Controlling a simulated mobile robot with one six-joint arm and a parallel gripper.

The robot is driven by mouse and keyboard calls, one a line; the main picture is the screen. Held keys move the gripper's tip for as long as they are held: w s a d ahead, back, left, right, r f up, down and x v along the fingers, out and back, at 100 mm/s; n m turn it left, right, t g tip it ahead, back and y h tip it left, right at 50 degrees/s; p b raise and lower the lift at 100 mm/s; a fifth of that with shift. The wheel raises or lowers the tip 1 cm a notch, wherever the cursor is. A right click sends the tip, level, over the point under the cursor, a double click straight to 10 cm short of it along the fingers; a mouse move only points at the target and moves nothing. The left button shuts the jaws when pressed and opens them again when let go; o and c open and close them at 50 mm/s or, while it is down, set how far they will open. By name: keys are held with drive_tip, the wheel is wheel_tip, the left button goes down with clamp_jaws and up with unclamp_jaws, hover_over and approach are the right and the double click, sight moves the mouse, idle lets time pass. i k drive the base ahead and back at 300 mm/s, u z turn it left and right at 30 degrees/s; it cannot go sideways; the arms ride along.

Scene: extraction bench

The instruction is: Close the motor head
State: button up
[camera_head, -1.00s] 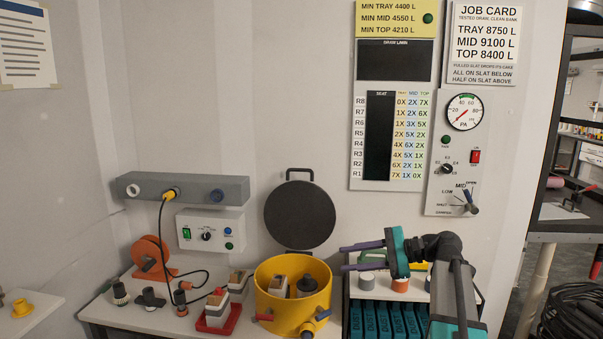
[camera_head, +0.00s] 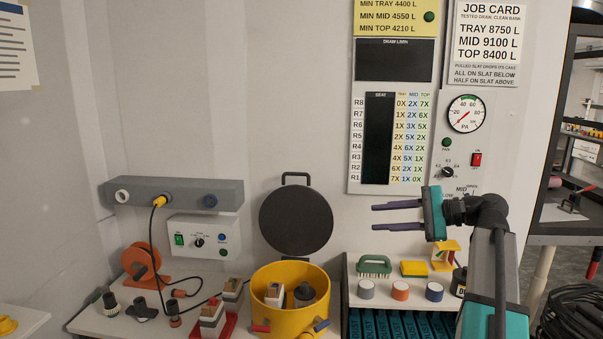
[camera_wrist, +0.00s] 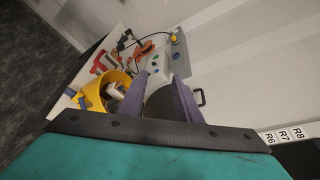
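The motor head looks to be the round dark lid (camera_head: 296,220) with a handle (camera_head: 296,177) on its top edge. It stands upright, open, behind the yellow drum (camera_head: 290,321). Inside the drum are a pale block (camera_head: 274,293) and a dark round part (camera_head: 304,292). My gripper (camera_head: 388,216) is right of the lid, raised in the air, its purple fingers pointing left, apart and empty. The wrist view shows the fingers (camera_wrist: 160,98) spread, with the lid (camera_wrist: 159,104) partly hidden behind them and the drum (camera_wrist: 113,84) to the left.
A shelf (camera_head: 385,300) right of the drum holds a green brush (camera_head: 374,265), a yellow block and several small pots. The bench left of the drum holds a red tray (camera_head: 213,325), an orange reel (camera_head: 141,262) and several fittings. A grey wall rail (camera_head: 175,194) is behind.

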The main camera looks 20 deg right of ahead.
sight(295, 220)
drive_tip(key=i, duration=1.3)
drive_tip(key=u, duration=0.05)
